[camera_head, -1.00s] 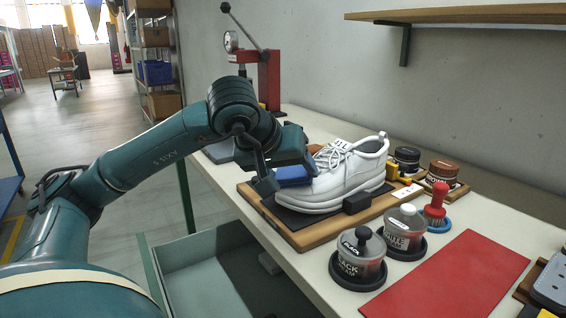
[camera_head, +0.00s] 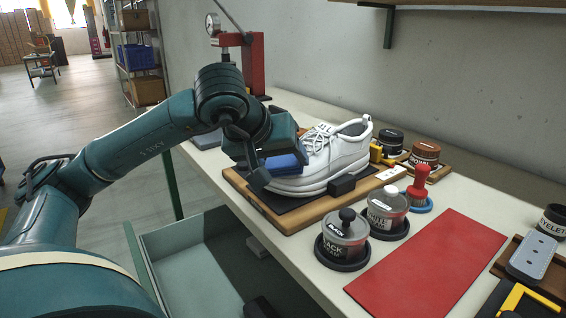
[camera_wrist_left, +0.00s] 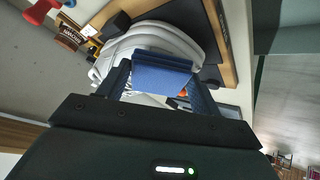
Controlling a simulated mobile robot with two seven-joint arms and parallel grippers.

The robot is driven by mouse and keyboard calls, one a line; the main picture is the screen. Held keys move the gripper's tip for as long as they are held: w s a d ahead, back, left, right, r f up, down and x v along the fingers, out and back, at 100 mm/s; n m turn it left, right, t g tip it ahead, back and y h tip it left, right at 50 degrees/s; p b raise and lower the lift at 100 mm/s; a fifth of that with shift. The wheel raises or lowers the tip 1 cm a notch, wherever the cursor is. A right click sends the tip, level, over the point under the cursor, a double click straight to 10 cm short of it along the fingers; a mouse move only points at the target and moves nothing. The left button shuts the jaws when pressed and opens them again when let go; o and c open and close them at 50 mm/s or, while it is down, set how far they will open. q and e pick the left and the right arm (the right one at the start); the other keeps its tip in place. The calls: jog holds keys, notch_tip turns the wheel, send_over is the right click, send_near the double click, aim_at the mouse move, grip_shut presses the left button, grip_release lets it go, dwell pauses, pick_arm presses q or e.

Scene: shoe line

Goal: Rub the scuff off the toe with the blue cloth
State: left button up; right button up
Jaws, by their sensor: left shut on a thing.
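A white shoe (camera_head: 335,158) rests on a wooden board with a dark pad (camera_head: 289,218), its toe toward the left gripper. My left gripper (camera_head: 272,170) is shut on the blue cloth (camera_head: 287,162) and holds it at the toe. In the left wrist view the blue cloth (camera_wrist_left: 161,74) sits between the two fingers, in front of the white shoe (camera_wrist_left: 150,38). The cloth and gripper cover much of the toe, so the scuff is hidden. I cannot tell how firmly the cloth touches. My right gripper is not in view.
A black jar (camera_head: 345,238) and a white jar (camera_head: 387,213) stand close to the board's front right. A red brush (camera_head: 418,187) and brown tin (camera_head: 424,155) are beyond. A red mat (camera_head: 430,265) lies at right. An open drawer (camera_head: 205,262) is below the table edge.

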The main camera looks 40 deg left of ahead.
pick_arm(q)
jog(key=shift+w+a+f+b, duration=0.15)
jog(key=shift+w+a, duration=0.1)
jog(key=shift+a, duration=0.55)
jog(key=shift+w+a+r+b, duration=0.1)
jog(key=shift+w+a+b, duration=0.1)
jog(key=shift+a, duration=0.6)
jog(key=shift+w+a+f+b, duration=0.15)
jog(key=shift+w+a, duration=0.1)
jog(key=shift+a, duration=0.55)
jog(key=shift+r, duration=0.1)
jog(key=shift+r, duration=0.1)
jog(key=shift+s+a+r+p, duration=0.1)
jog(key=shift+s+r+p, duration=0.4)
jog(key=shift+r, duration=0.4)
jog(key=shift+s+a+r+p, duration=0.1)
jog(key=shift+s+r+p, duration=0.15)
jog(key=shift+r+p, duration=0.55)
jog(key=shift+s+a+r+p, duration=0.1)
jog(key=shift+s+r+p, duration=0.35)
jog(key=shift+r, duration=0.55)
jog(key=shift+r, duration=0.1)
jog(key=r, duration=0.1)
jog(key=s+r+p, duration=0.1)
jog(key=shift+a+r+p, duration=0.15)
jog(key=shift+r+p, duration=0.15)
